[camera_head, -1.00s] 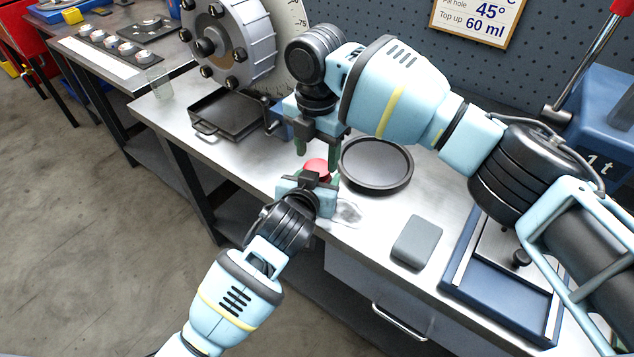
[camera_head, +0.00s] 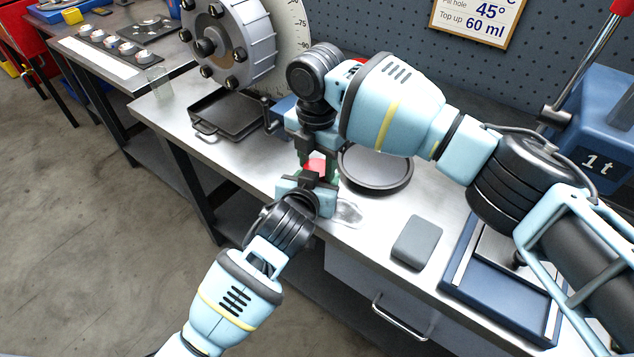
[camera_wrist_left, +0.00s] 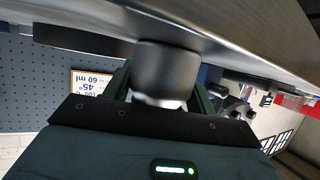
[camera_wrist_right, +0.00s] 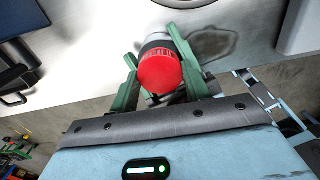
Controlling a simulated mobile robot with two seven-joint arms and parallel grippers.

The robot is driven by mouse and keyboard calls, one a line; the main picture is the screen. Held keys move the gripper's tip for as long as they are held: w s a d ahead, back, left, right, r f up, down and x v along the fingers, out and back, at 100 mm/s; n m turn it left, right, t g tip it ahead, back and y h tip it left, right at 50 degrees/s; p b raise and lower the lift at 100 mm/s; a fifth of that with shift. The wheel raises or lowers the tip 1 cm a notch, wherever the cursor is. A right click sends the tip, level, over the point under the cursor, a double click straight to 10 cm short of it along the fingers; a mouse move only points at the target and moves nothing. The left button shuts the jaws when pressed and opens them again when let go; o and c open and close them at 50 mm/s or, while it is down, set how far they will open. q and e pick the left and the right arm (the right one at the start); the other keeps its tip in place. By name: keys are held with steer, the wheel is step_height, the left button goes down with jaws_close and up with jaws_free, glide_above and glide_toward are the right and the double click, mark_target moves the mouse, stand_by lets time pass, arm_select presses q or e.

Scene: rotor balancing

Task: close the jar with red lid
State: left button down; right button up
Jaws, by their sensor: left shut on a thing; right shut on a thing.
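The jar's red lid (camera_head: 315,165) shows between the two grippers in the head view. In the right wrist view the round red lid (camera_wrist_right: 160,71) sits between my right fingers, with the dark-and-grey jar side behind it. My right gripper (camera_head: 318,160) comes from above and is shut on the lid. My left gripper (camera_head: 312,180) comes from the front and is shut on the jar, whose grey side (camera_wrist_left: 166,72) fills the space between its fingers in the left wrist view. The lid sits at the jar's top; whether it is tight I cannot tell. The grippers hide most of the jar.
A round black tray (camera_head: 376,168) lies just right of the grippers. A black square pan (camera_head: 228,116) and a large rotor (camera_head: 228,42) stand behind left. A grey block (camera_head: 417,242) and a blue-framed tray (camera_head: 500,290) lie to the right. The bench's front edge is close.

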steer(key=m, duration=0.3)
steer(key=o, duration=1.1)
steer(key=shift+r, duration=2.25)
